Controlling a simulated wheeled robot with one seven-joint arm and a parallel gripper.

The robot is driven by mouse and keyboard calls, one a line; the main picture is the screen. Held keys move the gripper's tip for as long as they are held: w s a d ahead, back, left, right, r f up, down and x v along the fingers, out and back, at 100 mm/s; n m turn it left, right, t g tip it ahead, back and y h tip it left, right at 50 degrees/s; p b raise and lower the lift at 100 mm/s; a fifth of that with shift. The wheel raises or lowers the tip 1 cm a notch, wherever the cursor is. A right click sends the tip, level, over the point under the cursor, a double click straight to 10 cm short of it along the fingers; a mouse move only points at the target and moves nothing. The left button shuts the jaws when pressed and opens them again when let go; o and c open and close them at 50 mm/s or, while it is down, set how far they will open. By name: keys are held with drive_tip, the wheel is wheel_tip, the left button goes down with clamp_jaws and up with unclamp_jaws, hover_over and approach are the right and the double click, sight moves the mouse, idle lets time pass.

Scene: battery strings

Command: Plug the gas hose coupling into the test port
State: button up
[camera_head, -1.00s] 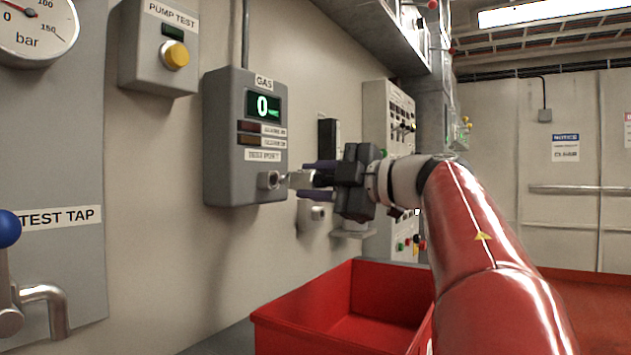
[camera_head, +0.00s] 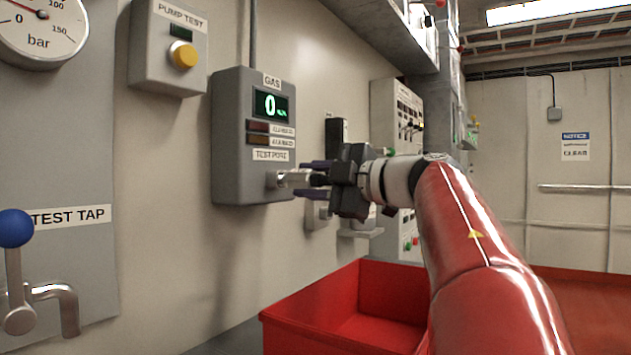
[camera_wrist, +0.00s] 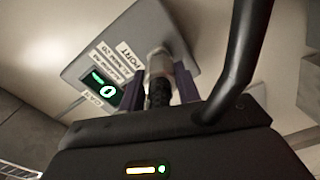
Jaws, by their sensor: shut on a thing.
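The grey gas detector box (camera_head: 232,150) hangs on the wall and its green display reads 0. Its test port (camera_head: 273,180) sits low on the front under the TEST PORT label. My gripper (camera_head: 312,180) is shut on the silver hose coupling (camera_head: 294,178) and holds it level against the port, end to end with it. In the wrist view the coupling (camera_wrist: 158,65) meets the box face (camera_wrist: 120,35) between my fingers, with a black ribbed part behind it. I cannot tell how deep it sits in the port.
A red bin (camera_head: 330,305) stands below my arm. A pump test box (camera_head: 168,50) with a yellow button, a bar gauge (camera_head: 40,25) and a test tap (camera_head: 45,300) with a blue knob are to the left. A white panel (camera_head: 395,105) and grey shelf (camera_head: 358,232) lie behind my gripper.

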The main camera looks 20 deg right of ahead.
drive_tip(key=shift+w+a, duration=0.3)
drive_tip(key=shift+w, duration=0.15)
drive_tip(key=o, duration=1.2)
drive_tip(key=shift+c, duration=0.2)
drive_tip(key=v, duration=0.7)
drive_tip(key=shift+s+d, duration=0.2)
drive_tip(key=shift+s, duration=0.1)
